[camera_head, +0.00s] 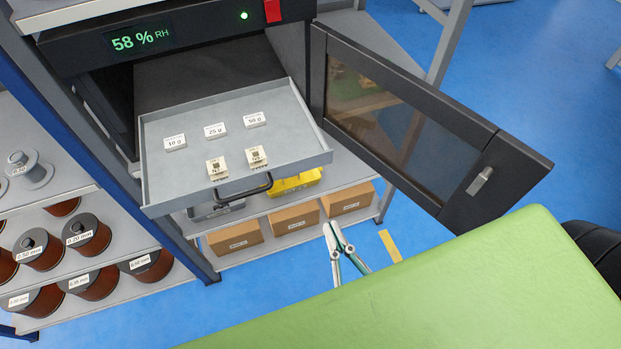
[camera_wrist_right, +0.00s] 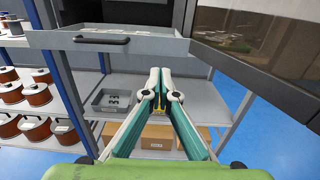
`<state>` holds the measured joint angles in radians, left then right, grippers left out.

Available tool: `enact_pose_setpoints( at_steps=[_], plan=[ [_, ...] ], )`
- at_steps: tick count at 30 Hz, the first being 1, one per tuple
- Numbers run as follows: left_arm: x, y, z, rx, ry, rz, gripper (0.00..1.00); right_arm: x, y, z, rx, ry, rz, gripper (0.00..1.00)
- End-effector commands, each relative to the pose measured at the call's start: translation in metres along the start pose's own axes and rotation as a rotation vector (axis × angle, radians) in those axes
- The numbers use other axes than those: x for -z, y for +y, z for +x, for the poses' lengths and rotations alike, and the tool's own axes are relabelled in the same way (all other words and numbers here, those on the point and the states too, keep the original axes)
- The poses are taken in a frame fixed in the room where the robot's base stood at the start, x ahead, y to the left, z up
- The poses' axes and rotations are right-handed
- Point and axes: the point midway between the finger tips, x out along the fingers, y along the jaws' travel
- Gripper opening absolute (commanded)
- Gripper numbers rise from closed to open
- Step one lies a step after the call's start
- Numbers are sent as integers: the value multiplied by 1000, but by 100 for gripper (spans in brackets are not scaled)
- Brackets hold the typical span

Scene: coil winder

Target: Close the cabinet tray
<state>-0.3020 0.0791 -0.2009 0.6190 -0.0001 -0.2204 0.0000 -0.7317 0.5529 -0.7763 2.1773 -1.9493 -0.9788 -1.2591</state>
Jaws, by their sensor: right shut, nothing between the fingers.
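The grey cabinet tray (camera_head: 180,183) is pulled out of the dark humidity cabinet (camera_head: 100,55) in the head view. Small labelled packets and two small blocks lie on it. Its dark handle (camera_head: 244,187) is on the front edge and also shows at upper left in the right wrist view (camera_wrist_right: 102,40). The cabinet door (camera_head: 425,125) stands swung open to the right. My right gripper (camera_head: 333,232) is shut and empty, below and to the right of the tray front, apart from it. In the right wrist view its fingertips (camera_wrist_right: 160,80) are together. My left gripper is not in view.
Cardboard boxes (camera_head: 297,217), a yellow bin (camera_head: 296,183) and a grey bin (camera_wrist_right: 112,100) stand on shelves below the tray. Wire spools (camera_head: 86,233) fill the left rack. Blue floor is open at right.

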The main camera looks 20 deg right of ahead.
Motion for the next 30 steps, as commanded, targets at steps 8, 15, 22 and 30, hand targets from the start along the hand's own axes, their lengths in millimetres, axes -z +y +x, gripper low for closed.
enact_pose_setpoints(
  at_steps=[8,15,22,30],
  plan=[
    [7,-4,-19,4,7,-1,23,-6,0,49,2,-6,2,0],
    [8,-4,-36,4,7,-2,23,-4,0,99,1,-2,2,0],
    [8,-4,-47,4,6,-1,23,-1,0,129,0,2,1,0],
    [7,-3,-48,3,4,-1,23,2,0,137,0,3,3,0]
  ],
)
